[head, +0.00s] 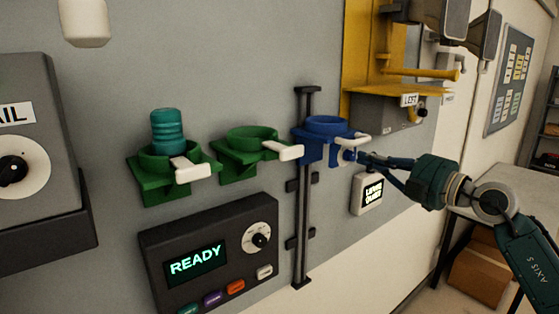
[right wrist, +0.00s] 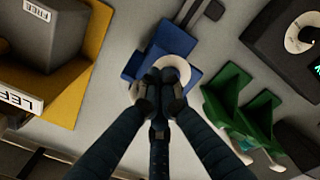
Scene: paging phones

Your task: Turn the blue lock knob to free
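The blue holder (head: 326,138) is mounted on a dark vertical rail, with a white lever at its right. Its small blue lock knob (head: 349,155) shows below the lever, close to the fingertips of my right gripper (head: 364,158). In the right wrist view the blue holder (right wrist: 142,62) lies just beyond the fingers, and a white round plate (right wrist: 173,68) shows behind them. The right fingertips (right wrist: 158,88) are drawn together in front of this plate and hide the knob, so I cannot tell whether they grip it. My left gripper is out of view.
Two green holders (head: 247,140) with white levers are left of the rail; the left one holds a teal cylinder (head: 167,130). Below is a dark panel reading READY (head: 197,262). A small white display (head: 367,194) is just below my right gripper. A yellow bracket (head: 372,50) is above.

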